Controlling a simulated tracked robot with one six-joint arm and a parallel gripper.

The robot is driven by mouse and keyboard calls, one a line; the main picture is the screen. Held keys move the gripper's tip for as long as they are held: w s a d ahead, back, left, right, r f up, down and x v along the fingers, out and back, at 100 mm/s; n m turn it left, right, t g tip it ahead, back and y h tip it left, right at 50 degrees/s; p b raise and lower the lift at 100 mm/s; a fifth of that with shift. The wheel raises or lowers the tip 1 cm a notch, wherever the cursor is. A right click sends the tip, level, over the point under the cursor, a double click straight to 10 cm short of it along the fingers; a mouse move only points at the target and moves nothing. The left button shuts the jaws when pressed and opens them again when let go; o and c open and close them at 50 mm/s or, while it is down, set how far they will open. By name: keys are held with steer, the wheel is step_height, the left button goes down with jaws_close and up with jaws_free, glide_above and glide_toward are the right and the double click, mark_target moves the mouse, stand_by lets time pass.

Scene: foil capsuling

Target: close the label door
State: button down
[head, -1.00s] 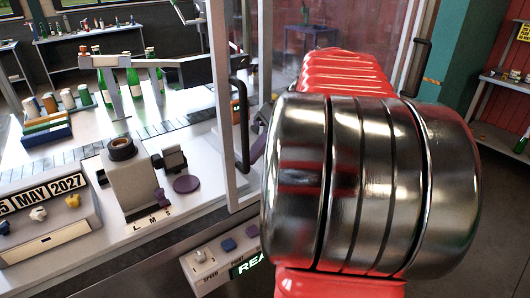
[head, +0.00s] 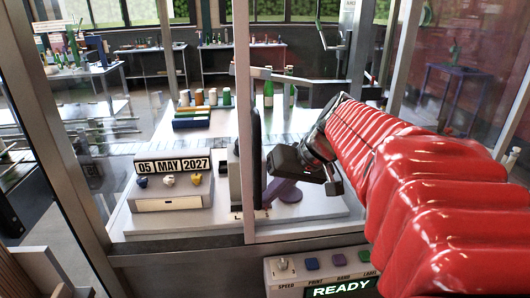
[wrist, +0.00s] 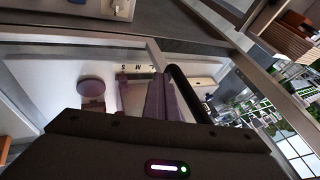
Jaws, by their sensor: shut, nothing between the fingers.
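The label door is a clear panel with a pale metal frame (head: 241,110) and a black upright bar handle (head: 256,150). In the head view its framed edge stands in front of the label station. In the wrist view the handle (wrist: 188,92) runs right alongside the fingers (wrist: 156,98). I cannot tell whether they touch it. I also cannot tell how far the door stands open. My gripper's body and red arm hide part of the right side.
A date block (head: 173,165) reading 05 MAY 2027 sits on the white worktop behind the frame. A control panel (head: 320,270) showing READY is below the sill. Green bottles (head: 268,93) and coloured blocks (head: 205,112) stand farther back. A frame post (head: 62,140) rises at left.

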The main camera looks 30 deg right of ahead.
steer(key=w+a, duration=0.4)
steer(key=a, duration=0.8)
steer(key=w+a, duration=0.5)
steer(key=a, duration=0.6)
steer(key=w+a, duration=0.5)
steer(key=a, duration=0.7)
steer(key=shift+w+a, duration=0.2)
steer(key=shift+a, duration=0.1)
steer(key=shift+a, duration=0.1)
steer(key=shift+r, duration=0.1)
steer(key=s+d+r, duration=0.6)
steer(key=d+r, duration=0.1)
steer(key=r, duration=0.2)
steer(key=shift+s, duration=0.2)
steer(key=shift+d, duration=0.1)
